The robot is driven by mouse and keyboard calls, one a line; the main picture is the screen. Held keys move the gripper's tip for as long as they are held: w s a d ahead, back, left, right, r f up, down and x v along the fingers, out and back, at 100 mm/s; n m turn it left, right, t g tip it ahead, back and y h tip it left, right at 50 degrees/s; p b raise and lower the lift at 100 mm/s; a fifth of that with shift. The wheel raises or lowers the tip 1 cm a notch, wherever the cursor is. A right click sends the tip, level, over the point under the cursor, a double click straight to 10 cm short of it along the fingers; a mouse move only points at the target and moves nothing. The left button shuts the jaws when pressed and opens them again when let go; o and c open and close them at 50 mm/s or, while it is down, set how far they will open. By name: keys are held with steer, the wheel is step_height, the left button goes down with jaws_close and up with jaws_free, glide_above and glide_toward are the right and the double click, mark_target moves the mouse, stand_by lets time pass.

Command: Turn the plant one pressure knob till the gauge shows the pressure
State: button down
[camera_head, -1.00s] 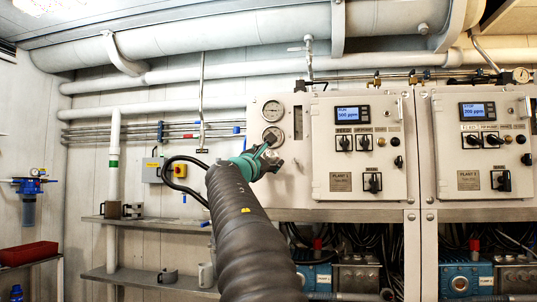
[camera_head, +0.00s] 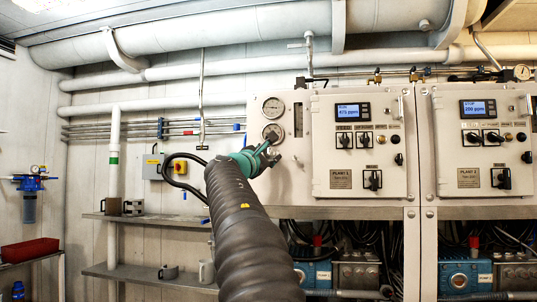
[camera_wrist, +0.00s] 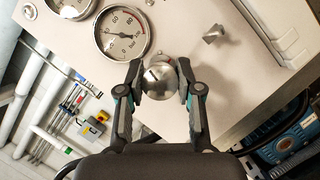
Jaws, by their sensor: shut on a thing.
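The plant one pressure knob is a round metal knob (camera_wrist: 158,84) with a dark slot mark on its face, at the centre of the wrist view. My gripper (camera_wrist: 160,92) has one finger on each side of it and is shut on it. In the head view my gripper (camera_head: 270,156) is at the panel just below two gauges, and it mostly hides the knob. The nearer, lower gauge (camera_head: 272,133) is partly behind the gripper. In the wrist view this gauge (camera_wrist: 122,33) has a white dial marked bar; its exact reading is too small to tell.
The plant 1 cabinet (camera_head: 358,190) with switches and a lit display (camera_head: 353,110) is right of my gripper. A second gauge (camera_wrist: 68,5) is cut off at the wrist view's top. A small metal handle (camera_wrist: 214,34) sticks out right of the knob.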

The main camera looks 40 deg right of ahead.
steer(key=shift+m+g+y+p, duration=0.2)
steer(key=shift+m+g+p, duration=0.4)
steer(key=shift+m, duration=0.8)
steer(key=shift+m+g+y+p, duration=0.2)
steer(key=shift+m+g+p, duration=0.35)
steer(key=shift+m, duration=0.85)
steer(key=c, duration=0.7)
jaws_free()
steer(key=shift+d, duration=0.1)
steer(key=shift+c, duration=0.2)
steer(key=v, duration=1.2)
steer(key=shift+r, duration=0.1)
